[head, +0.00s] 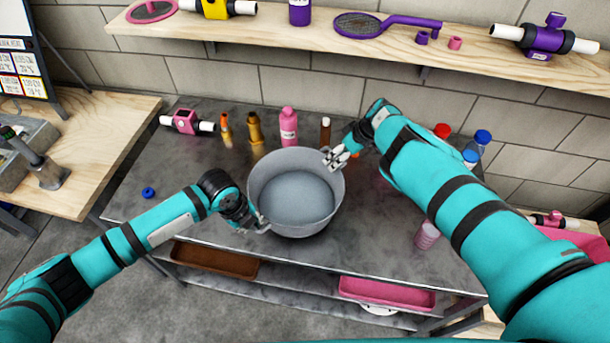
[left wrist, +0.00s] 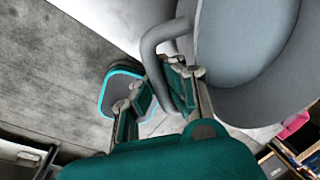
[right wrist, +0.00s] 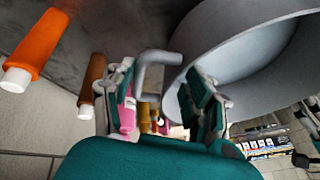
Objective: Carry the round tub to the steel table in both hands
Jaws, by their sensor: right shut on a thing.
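The round tub (head: 296,192) is grey, empty and upright, with a bent bar handle on each side. It is over the front middle of the steel table (head: 390,205); I cannot tell whether its base touches the top. My left gripper (head: 250,222) is at the near-left handle, and the left wrist view shows this handle (left wrist: 153,42) between its fingers (left wrist: 170,85). My right gripper (head: 335,158) is shut at the far-right handle, which also shows in the right wrist view (right wrist: 150,58) between its fingers (right wrist: 165,105).
Behind the tub stand a pink bottle (head: 288,128), an amber bottle (head: 254,130) and a brown bottle (head: 325,132). A pink cup (head: 427,235) is at the right, and a blue cap (head: 148,193) at the left. A shelf (head: 300,30) runs above. The table's left part is mostly clear.

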